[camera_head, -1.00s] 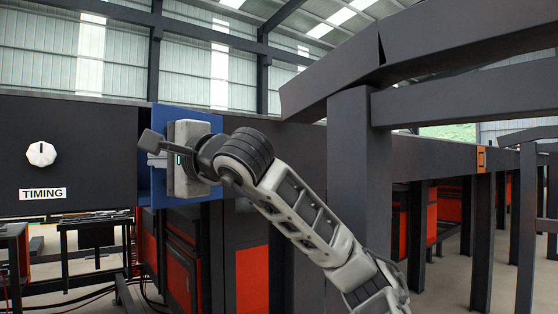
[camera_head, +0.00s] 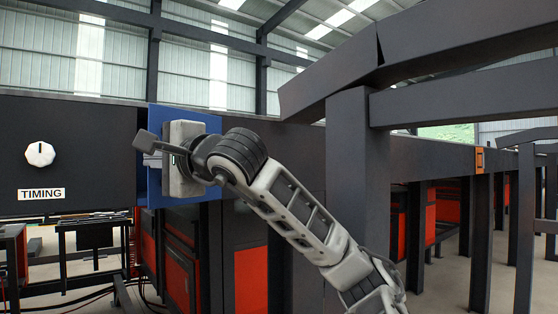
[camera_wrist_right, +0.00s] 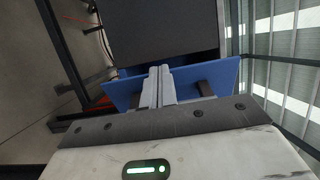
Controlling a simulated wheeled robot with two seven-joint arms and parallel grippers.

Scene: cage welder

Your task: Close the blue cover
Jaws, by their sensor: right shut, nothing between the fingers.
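The blue cover (camera_head: 212,124) is a flat upright panel at the right edge of the dark control box, standing out from it at an angle. My right gripper (camera_head: 150,160) is in front of the cover and hides its middle. In the right wrist view, the shut, empty fingers (camera_wrist_right: 160,72) point at the blue cover (camera_wrist_right: 222,76), their tips at or very close to its surface; I cannot tell if they touch. A dark bar, perhaps a handle (camera_wrist_right: 204,88), shows on the cover beside the fingers. My left gripper is not in view.
The dark control box (camera_head: 75,135) carries a white knob (camera_head: 40,154) and a TIMING label (camera_head: 42,194). A thick dark post (camera_head: 355,190) and beams stand right of my arm. Red and black cabinets (camera_head: 180,265) stand below and behind.

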